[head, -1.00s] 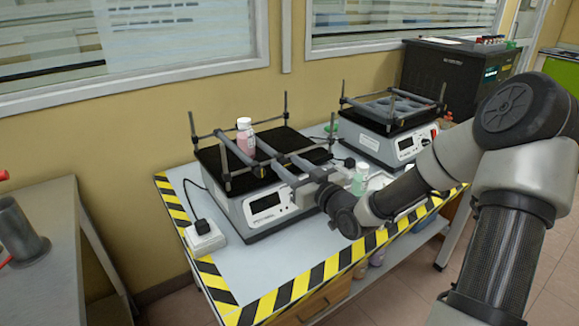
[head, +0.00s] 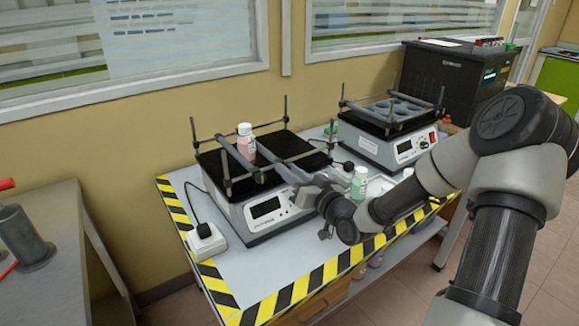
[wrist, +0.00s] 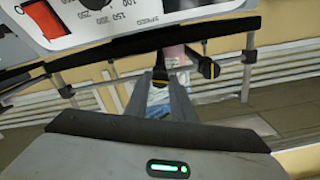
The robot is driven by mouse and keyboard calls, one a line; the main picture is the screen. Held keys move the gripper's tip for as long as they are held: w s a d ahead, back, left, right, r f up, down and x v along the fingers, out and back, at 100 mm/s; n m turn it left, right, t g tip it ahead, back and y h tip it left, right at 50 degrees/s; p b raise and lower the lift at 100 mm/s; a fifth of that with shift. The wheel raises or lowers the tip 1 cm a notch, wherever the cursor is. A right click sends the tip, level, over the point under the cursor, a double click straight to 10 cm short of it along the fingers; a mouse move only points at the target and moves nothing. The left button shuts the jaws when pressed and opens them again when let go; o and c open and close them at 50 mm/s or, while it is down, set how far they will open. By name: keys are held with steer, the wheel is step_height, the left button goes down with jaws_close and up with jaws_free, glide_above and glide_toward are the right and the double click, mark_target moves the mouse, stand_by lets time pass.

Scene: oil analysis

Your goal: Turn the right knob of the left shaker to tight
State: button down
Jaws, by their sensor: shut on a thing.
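The left shaker (head: 253,222) stands on the striped table, with a black platform and two grey clamp bars. A pink bottle (head: 245,142) stands between the bars. My gripper (head: 300,182) reaches the front end of the right bar. In the wrist view, where the shaker panel is at the top, my gripper (wrist: 160,88) is shut on the right knob (wrist: 160,82), a dark knob with a yellow mark. The fingers partly hide it. The left knob (wrist: 209,70), black with a yellow line, is free beside it and also shows in the head view (head: 263,180).
A second shaker (head: 398,148) stands behind to the right. A green bottle (head: 359,183) stands close to my wrist. A white power socket (head: 205,240) lies left of the left shaker. The table's front left area is clear.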

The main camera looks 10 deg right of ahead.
steer(key=m+p, duration=0.6)
steer(key=m, duration=0.8)
steer(key=shift+d+f, duration=0.1)
steer(key=shift+f, duration=0.05)
stand_by(0.5)
steer(key=c, duration=1.5)
jaws_free()
steer(key=shift+c, duration=0.2)
